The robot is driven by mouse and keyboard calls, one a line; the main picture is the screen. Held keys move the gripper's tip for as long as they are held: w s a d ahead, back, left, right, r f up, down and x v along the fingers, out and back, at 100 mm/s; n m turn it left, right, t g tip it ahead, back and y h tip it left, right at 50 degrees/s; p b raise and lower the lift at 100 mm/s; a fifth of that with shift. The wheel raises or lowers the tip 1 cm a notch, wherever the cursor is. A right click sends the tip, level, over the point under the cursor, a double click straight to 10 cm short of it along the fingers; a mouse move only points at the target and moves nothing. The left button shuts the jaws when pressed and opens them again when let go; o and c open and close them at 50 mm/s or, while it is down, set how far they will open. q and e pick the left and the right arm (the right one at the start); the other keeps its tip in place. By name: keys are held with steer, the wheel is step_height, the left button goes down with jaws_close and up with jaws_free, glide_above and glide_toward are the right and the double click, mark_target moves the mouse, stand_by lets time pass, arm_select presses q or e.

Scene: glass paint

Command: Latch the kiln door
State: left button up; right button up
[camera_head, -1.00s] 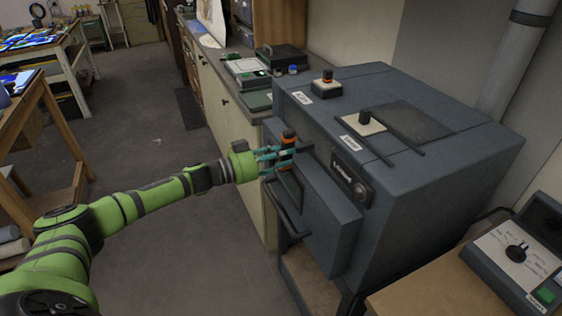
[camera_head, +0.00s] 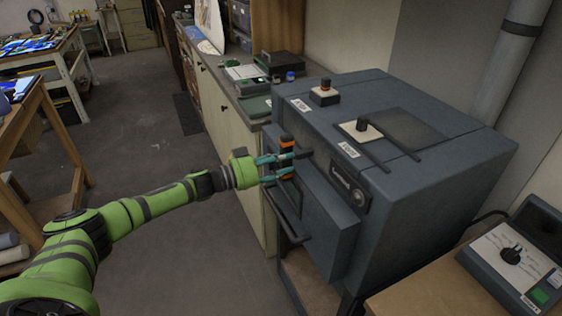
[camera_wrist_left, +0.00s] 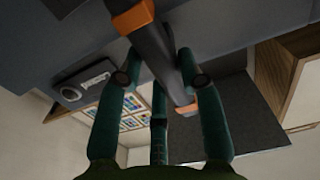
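The kiln (camera_head: 425,190) is a dark blue-grey box. Its door (camera_head: 325,220) is a thick slab on the front and looks closed, with a dark bar handle (camera_head: 292,238) low on its left. A black latch lever with orange bands (camera_head: 287,147) stands roughly upright at the door's upper left. It crosses the left wrist view (camera_wrist_left: 152,46) at a slant. My left gripper (camera_head: 294,164) is at the lever with its green fingers spread. In the wrist view the lever passes between the fingers (camera_wrist_left: 160,78); I cannot tell whether they touch it. My right gripper is out of view.
A knobbed switch (camera_head: 324,93) and a second knob plate (camera_head: 362,130) are on the kiln's top. A control box (camera_head: 512,258) stands on a wooden table at lower right. A cabinet counter (camera_head: 235,95) lies behind the kiln. The floor (camera_head: 190,245) left of it is clear.

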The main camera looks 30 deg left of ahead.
arm_select(q)
steer(key=shift+o, duration=0.8)
steer(key=shift+w, duration=0.1)
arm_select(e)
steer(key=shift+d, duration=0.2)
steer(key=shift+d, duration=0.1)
arm_select(q)
steer(key=shift+a, duration=0.1)
steer(key=v, duration=1.2)
